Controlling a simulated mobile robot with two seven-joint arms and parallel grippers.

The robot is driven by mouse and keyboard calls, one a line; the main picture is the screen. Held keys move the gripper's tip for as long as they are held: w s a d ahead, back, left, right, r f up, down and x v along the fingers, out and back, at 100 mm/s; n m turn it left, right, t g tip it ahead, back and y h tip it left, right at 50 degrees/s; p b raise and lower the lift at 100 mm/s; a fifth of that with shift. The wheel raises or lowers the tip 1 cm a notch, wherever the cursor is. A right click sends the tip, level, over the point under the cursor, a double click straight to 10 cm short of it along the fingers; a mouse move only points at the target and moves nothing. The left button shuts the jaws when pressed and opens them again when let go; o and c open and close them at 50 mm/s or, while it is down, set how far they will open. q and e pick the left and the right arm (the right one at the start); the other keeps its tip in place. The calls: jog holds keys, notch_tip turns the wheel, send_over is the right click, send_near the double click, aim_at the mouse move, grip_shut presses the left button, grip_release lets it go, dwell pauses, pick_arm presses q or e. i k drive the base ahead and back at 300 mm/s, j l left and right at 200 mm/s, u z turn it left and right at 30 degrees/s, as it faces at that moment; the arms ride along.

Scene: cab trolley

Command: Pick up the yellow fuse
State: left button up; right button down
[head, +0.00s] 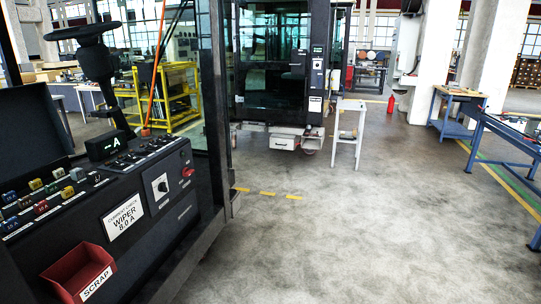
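Small coloured fuses sit on the sloping top of the dark control console (125,190) at the lower left. Several look yellow, among them a yellow fuse (67,192) near the front and another yellow fuse (36,184) further left. Blue fuses (10,197) and a red fuse (41,207) stand among them. The fuses are small, and I cannot read their markings. Neither of my grippers is in the head view.
A red SCRAP bin (78,275) hangs on the console front, below a label (124,215) reading "WIPER 8.0 A". A small display (108,145) shows "-A". A steering wheel (84,32) rises behind. The floor (330,230) to the right is open; blue workbenches (505,135) stand far right.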

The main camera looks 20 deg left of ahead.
aim_at(69, 192)
jog(key=i+u, duration=0.25)
jog(key=u, duration=0.15)
jog(key=i+l+u, duration=0.2)
jog(key=u, duration=0.2)
jog(key=i+l+u, duration=0.2)
jog(key=u, duration=0.25)
jog(key=i+l+u, duration=0.25)
jog(key=u, duration=0.15)
jog(key=i+l+u, duration=0.15)
jog(key=l+u, duration=0.25)
jog(key=i+l+u, duration=0.1)
jog(key=l+u, duration=0.5)
jog(key=l, duration=0.2)
jog(key=l+u, duration=0.25)
jog(key=l, duration=0.45)
jog(key=l+u, duration=0.25)
jog(key=l, duration=0.45)
